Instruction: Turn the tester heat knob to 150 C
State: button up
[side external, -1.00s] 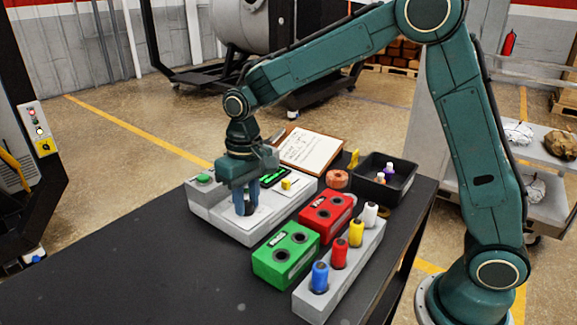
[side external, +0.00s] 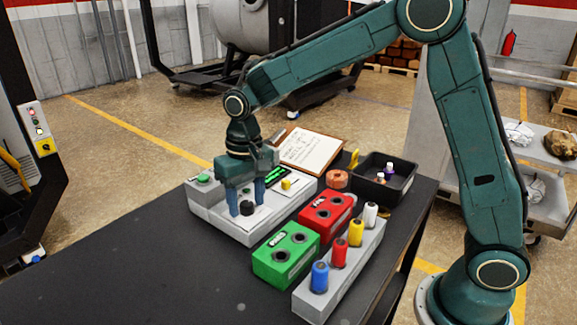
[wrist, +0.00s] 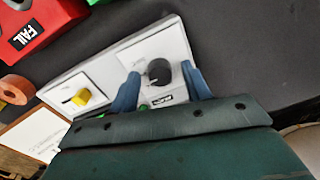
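The tester (side external: 208,211) is a light grey box on the dark table. Its round black heat knob (side external: 247,209) sits on a white plate and also shows in the wrist view (wrist: 159,72). My gripper (side external: 246,203) is open, its blue fingers on either side of the knob with gaps between. In the wrist view my gripper (wrist: 160,75) also straddles the knob without touching it. The knob's pointer and scale are too small to read. A green-lit display (side external: 270,178) on the tester is partly hidden by my gripper.
A yellow switch (side external: 286,184) and a green button (side external: 203,178) are on the tester. A green box (side external: 286,255) and a red FAIL box (side external: 326,209) stand to its right, by a rack (side external: 337,283) of coloured cylinders. A black bin (side external: 386,185) and clipboard (side external: 310,150) lie behind. The front-left table is clear.

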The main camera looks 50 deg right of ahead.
aim_at(249, 201)
notch_tip(249, 201, up, 14)
jog(key=shift+d, duration=0.3)
dwell(0.7)
jog(key=shift+s+f, duration=0.1)
jog(key=s+d+r+n+t, duration=0.1)
jog(key=s+d+t, duration=0.15)
jog(key=s, duration=0.45)
jog(key=s+d+r+t, duration=0.1)
jog(key=s+d+r, duration=0.15)
jog(key=s, duration=0.45)
jog(key=s+d+f+t, duration=0.1)
jog(key=s+d+f, duration=0.1)
jog(key=s, duration=0.3)
jog(key=s+d+f+n+t, duration=0.1)
jog(key=s+f, duration=0.3)
jog(key=s, duration=0.2)
jog(key=shift+s+d+h, duration=0.25)
jog(key=shift+d+h, duration=0.05)
jog(key=shift+d, duration=0.1)
